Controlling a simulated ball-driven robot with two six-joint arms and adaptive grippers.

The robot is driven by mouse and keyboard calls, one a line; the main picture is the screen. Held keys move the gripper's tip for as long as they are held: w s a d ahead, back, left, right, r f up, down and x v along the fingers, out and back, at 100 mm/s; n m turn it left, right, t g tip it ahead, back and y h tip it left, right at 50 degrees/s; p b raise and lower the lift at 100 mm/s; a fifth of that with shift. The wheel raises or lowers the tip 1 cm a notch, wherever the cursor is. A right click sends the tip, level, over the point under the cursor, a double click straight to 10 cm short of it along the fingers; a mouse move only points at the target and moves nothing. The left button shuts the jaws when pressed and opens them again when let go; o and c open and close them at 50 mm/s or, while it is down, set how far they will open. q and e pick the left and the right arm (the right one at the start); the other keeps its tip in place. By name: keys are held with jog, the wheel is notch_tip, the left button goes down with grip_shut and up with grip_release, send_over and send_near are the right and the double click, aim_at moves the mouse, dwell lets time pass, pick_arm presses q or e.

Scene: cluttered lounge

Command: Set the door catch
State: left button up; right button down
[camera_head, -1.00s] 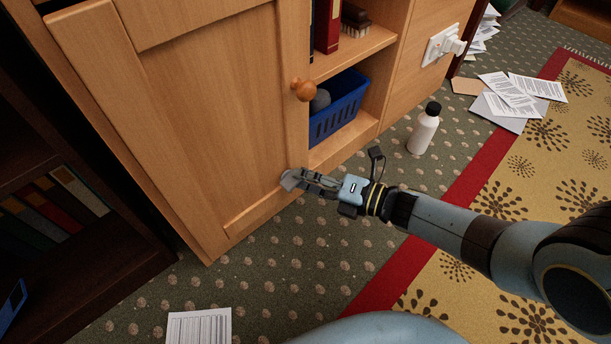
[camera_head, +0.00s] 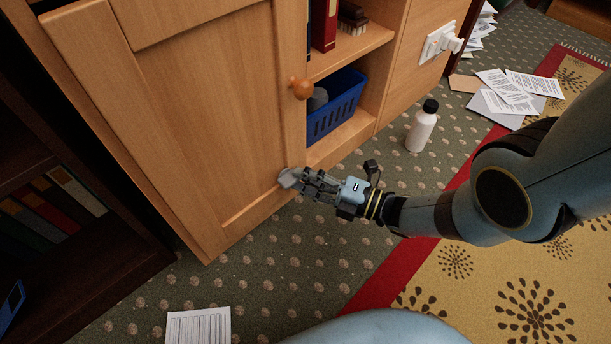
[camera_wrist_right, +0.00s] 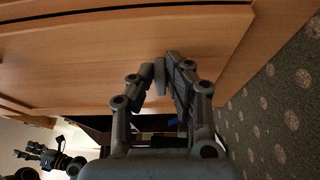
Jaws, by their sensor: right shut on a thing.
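The wooden cabinet door (camera_head: 205,120) stands at the left, with a round wooden knob (camera_head: 301,88). My right gripper (camera_head: 297,179) is at the lower right edge of this door. It is shut on a small pale grey piece (camera_head: 288,178), which looks like the door catch. The fingers partly hide it. In the right wrist view the fingers (camera_wrist_right: 168,80) are close together in front of the wood, with the grey piece (camera_wrist_right: 159,76) at their tips. A dark jointed mechanism (camera_wrist_right: 50,157) at that view's lower left looks like my left gripper; its jaws are unclear.
The open shelves beside the door hold a blue basket (camera_head: 338,105) and a red book (camera_head: 324,25). A white bottle (camera_head: 421,130) stands on the carpet to the right. Papers (camera_head: 505,95) lie beyond it. A dark bookcase (camera_head: 130,255) stands at the left.

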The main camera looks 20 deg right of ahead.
dwell(0.3)
jog(key=c, duration=1.3)
grip_release()
jog(key=shift+c, duration=0.2)
jog(key=v, duration=1.2)
jog(key=shift+f, duration=0.1)
